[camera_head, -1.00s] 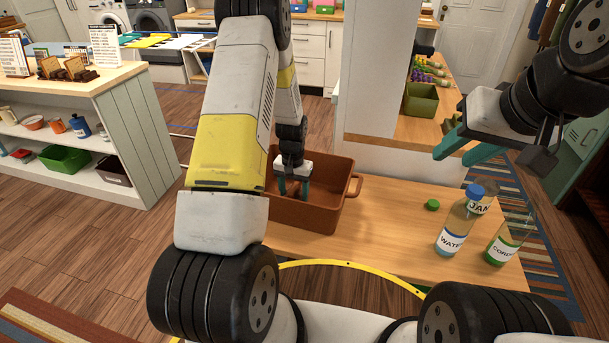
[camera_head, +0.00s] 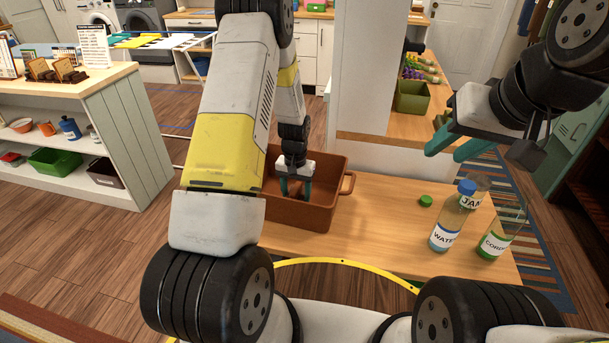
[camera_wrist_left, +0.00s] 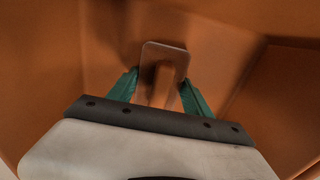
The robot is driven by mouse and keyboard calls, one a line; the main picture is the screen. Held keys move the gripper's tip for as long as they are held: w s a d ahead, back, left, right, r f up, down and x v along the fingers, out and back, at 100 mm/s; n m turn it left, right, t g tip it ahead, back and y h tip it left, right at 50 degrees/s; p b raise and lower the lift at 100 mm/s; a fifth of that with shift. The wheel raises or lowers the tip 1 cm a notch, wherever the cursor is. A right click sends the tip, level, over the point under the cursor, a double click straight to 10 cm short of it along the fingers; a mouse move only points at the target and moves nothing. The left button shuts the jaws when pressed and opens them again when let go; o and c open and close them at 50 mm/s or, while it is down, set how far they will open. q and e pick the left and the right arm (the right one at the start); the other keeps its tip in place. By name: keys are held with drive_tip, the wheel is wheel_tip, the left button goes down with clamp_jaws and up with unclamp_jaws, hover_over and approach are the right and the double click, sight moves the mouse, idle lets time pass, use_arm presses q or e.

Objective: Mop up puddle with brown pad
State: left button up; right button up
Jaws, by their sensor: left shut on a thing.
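My left gripper (camera_head: 295,190) reaches down into a brown crate (camera_head: 318,215) on the wooden table. In the left wrist view its teal fingers (camera_wrist_left: 160,95) are shut on a small brown pad (camera_wrist_left: 165,58), a flat rounded plate with a block-like grip between the fingers. The pad is inside the crate; I cannot tell whether it touches the floor. In the head view the pad is mostly hidden by the fingers. My right gripper (camera_head: 458,148) is empty, its teal fingers apart, above the table's right side. I cannot make out a puddle.
A white post (camera_head: 362,70) rises behind the table. The tabletop (camera_head: 385,225) between crate and bottles looks clear.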

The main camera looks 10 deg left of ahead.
use_arm(q)
wheel_tip(320, 180, up, 19)
drive_tip(key=shift+r, duration=0.2)
idle(0.8)
idle(0.8)
